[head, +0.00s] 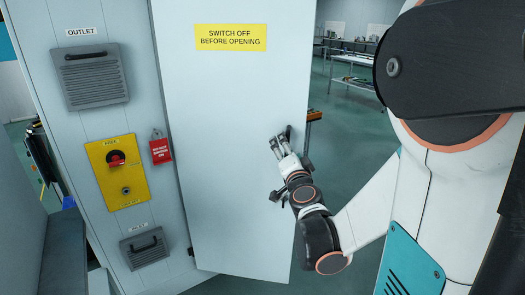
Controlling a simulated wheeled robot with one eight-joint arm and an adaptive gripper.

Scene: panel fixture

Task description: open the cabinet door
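The cabinet door (225,150) is a tall pale panel with a yellow sign reading "SWITCH OFF BEFORE OPENING". It appears to stand out at an angle from the cabinet front (150,235), with floor showing below its bottom edge. No cabinet interior shows. A dark handle (289,131) is near the door's right edge, partly hidden. My gripper (277,145) is in front of the door at this edge, its fingertips pointing up and left, close beside the handle. Whether the fingers touch or hold the handle cannot be told.
The cabinet front carries a yellow plate (118,172) with a red and black switch, a red tag (160,150) and grey vents (90,75). A workbench (355,75) stands further back.

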